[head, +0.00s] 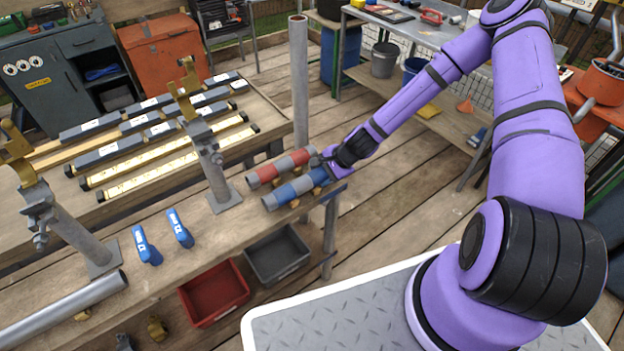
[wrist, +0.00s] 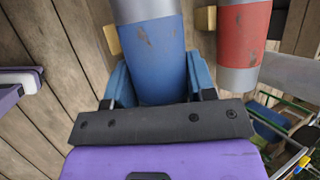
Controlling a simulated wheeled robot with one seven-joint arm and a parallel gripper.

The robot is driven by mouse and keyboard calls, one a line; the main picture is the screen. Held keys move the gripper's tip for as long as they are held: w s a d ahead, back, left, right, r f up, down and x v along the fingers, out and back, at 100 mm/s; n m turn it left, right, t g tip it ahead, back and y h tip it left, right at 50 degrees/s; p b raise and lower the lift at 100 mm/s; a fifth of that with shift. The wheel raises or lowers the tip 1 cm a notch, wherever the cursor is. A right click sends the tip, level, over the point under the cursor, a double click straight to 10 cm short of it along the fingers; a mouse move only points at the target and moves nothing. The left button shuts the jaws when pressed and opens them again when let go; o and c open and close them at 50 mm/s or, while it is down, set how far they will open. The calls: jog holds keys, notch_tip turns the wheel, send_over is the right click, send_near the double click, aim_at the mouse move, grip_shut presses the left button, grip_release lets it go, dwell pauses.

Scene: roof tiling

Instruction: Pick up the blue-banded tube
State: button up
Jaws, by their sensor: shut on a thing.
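The blue-banded tube (head: 283,194) is grey with blue bands and lies near the right end of the workbench. My gripper (head: 326,174) is at its right end, in the head view. In the wrist view the blue band (wrist: 156,55) runs between the two blue fingers of my gripper (wrist: 158,88), which are shut on it from both sides. The tube's end is hidden behind the gripper's dark front plate. I cannot tell whether the tube touches its supports.
A red-banded tube (head: 267,174) lies parallel, close behind; it also shows in the wrist view (wrist: 243,40). An upright grey post (head: 299,85) stands behind them. A clamp stand (head: 213,170) is to the left. Grey (head: 277,256) and red (head: 213,293) bins sit below.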

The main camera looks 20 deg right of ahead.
notch_tip(320, 180, up, 10)
dwell(0.6)
dwell(1.4)
